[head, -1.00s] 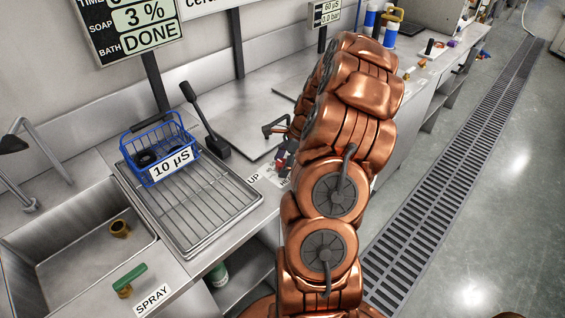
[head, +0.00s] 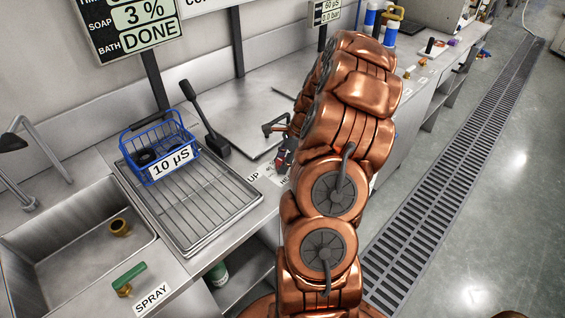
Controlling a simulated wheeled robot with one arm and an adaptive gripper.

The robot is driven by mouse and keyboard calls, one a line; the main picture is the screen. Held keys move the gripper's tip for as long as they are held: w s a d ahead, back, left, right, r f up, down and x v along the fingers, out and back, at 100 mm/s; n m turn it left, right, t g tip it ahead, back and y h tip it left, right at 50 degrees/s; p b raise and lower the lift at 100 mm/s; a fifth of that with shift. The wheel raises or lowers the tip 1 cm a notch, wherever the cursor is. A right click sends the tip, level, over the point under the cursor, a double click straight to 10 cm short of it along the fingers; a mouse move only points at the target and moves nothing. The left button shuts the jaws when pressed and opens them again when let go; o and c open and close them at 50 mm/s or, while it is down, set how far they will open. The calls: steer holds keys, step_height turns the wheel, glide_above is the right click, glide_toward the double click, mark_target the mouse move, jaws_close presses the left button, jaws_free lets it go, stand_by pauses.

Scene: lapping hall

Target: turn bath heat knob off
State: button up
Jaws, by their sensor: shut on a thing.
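My gripper (head: 285,156) is small and mostly hidden behind my copper-coloured arm. Its dark tip shows at the front edge of the steel bench, just above a white label whose visible letters start with "H". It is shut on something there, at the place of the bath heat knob. The knob itself is hidden by the gripper and arm, so its angle cannot be seen. A display board (head: 134,28) at the upper left reads "BATH DONE" and "SOAP 3 %".
A blue wire basket (head: 152,128) marked "10 µS" sits on a rack (head: 208,205). A sink (head: 60,262) and green-handled spray valve (head: 128,277) are at the lower left. A dark-handled fitting (head: 275,124) stands near my gripper. The floor right of the drain grate (head: 440,190) is clear.

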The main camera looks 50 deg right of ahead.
steer(key=n+b, duration=0.1)
steer(key=n+g+b, duration=0.1)
steer(key=shift+f+n, duration=0.25)
steer(key=shift+n, duration=0.15)
steer(key=n+g+b, duration=0.1)
steer(key=n, duration=0.1)
steer(key=n+g+b, duration=0.1)
steer(key=n+b, duration=0.1)
steer(key=shift+r+n+y, duration=0.1)
steer(key=shift+n+y, duration=0.2)
steer(key=n+g+b, duration=0.1)
steer(key=n+b, duration=0.1)
steer(key=n, duration=0.2)
steer(key=shift+g, duration=0.3)
steer(key=shift+r+n+g+h+b, duration=0.1)
steer(key=shift+n+g+h+b, duration=0.45)
steer(key=shift+n, duration=1.55)
steer(key=o, duration=1.1)
steer(key=shift+o, duration=0.2)
steer(key=shift+r, duration=0.1)
